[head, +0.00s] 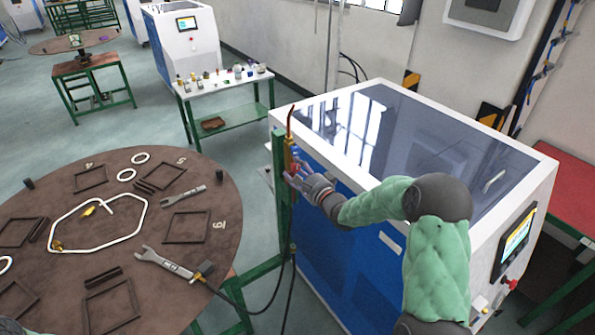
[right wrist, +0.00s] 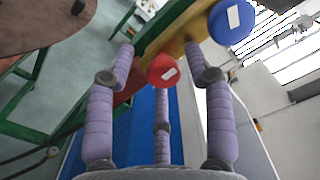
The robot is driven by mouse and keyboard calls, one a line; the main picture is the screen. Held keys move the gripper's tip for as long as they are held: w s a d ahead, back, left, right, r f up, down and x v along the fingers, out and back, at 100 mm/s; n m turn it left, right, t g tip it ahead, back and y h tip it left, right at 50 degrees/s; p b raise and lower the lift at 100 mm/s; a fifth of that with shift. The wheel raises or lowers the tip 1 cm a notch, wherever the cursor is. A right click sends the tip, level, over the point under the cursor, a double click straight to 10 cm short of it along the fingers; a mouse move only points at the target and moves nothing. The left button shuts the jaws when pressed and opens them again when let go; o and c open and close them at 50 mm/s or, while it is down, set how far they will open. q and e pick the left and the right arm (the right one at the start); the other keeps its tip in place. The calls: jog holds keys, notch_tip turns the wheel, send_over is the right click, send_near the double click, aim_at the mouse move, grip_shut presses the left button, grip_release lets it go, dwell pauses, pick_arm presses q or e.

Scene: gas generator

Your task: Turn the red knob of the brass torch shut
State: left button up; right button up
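The brass torch (head: 288,152) stands upright at the green post beside the blue and white machine, its copper tip pointing up. Its red knob (right wrist: 162,70) shows in the right wrist view between my fingertips, with a white mark on its face. The blue knob (right wrist: 231,21) sits farther along the brass body, up and right of the red one. My right gripper (head: 297,177) is at the torch; in the wrist view its purple fingers (right wrist: 160,62) are spread around the red knob, with gaps visible at both sides. Contact by the lower middle finger cannot be told. My left gripper is not seen.
The machine (head: 345,235) with a glass top stands right of the torch. The green post (head: 279,190) and dark hoses (head: 280,285) are close by. A round brown table (head: 120,235) with wrenches and frames is at left. Floor shows behind the post.

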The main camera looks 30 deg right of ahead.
jog(key=s+d, duration=0.1)
jog(key=s, duration=1.1)
dwell(0.5)
jog(key=s+a+f+n+g+b, duration=0.15)
jog(key=a+f, duration=0.25)
jog(key=f, duration=0.5)
jog(key=a+f+n+g+b, duration=0.1)
jog(key=a+f+n+g, duration=0.3)
jog(key=f, duration=0.5)
jog(key=a+f+n+g+b, duration=0.1)
jog(key=a+f+g, duration=0.1)
jog(key=a+f, duration=0.45)
jog(key=s+a+f+n+g+y+b, duration=0.1)
jog(key=s+a+f+n+g, duration=0.4)
jog(key=s+f, duration=0.5)
jog(key=s+a+f+n+g+y+b, duration=0.1)
jog(key=s+a+f+n+g+b, duration=0.2)
jog(key=s+a+f, duration=0.7)
jog(key=s+n+g, duration=0.1)
jog(key=n+g, duration=0.1)
jog(key=shift+s+f+n, duration=0.2)
jog(key=shift+f+n, duration=0.15)
